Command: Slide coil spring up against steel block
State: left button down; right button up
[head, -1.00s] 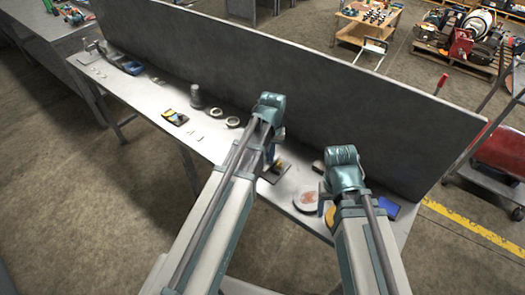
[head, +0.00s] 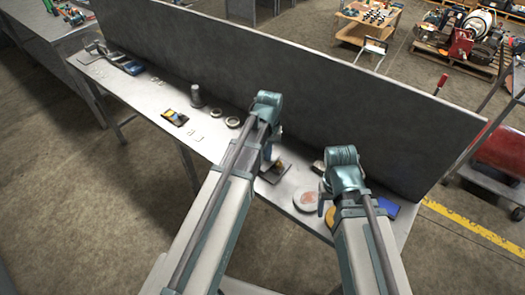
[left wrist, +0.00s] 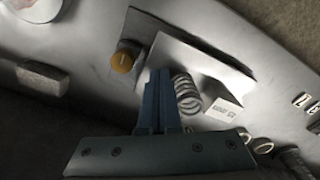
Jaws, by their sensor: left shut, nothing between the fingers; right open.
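The coil spring (left wrist: 187,93) stands in the left wrist view just right of my shut, empty left gripper (left wrist: 160,78). The blue fingers are beside it, very close; I cannot tell if they touch. A grey rectangular block (left wrist: 42,78), which looks like the steel block, lies well left of the fingers, apart from the spring. In the head view my left gripper (head: 267,152) is low over the bench and my arm hides the spring. My right gripper (head: 326,202) is open, near a round reddish disc.
The bench has a tall grey back panel (head: 330,115). Rings (head: 233,122) and a cylinder (head: 196,96) stand further left.

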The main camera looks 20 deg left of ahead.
pick_arm(q)
jog(key=shift+w+a, duration=0.2)
jog(key=shift+a, duration=0.3)
jog(key=shift+w+a, duration=0.15)
jog(key=shift+a, duration=0.35)
dwell(0.8)
jog(key=shift+d, duration=0.15)
jog(key=shift+s+d, duration=0.2)
jog(key=shift+d, duration=0.15)
jog(key=shift+d, duration=0.1)
pick_arm(e)
jog(key=shift+r, duration=0.1)
dwell(0.3)
pick_arm(q)
notch_tip(320, 180, up, 8)
jog(key=p, duration=0.8)
pick_arm(e)
notch_tip(320, 180, up, 8)
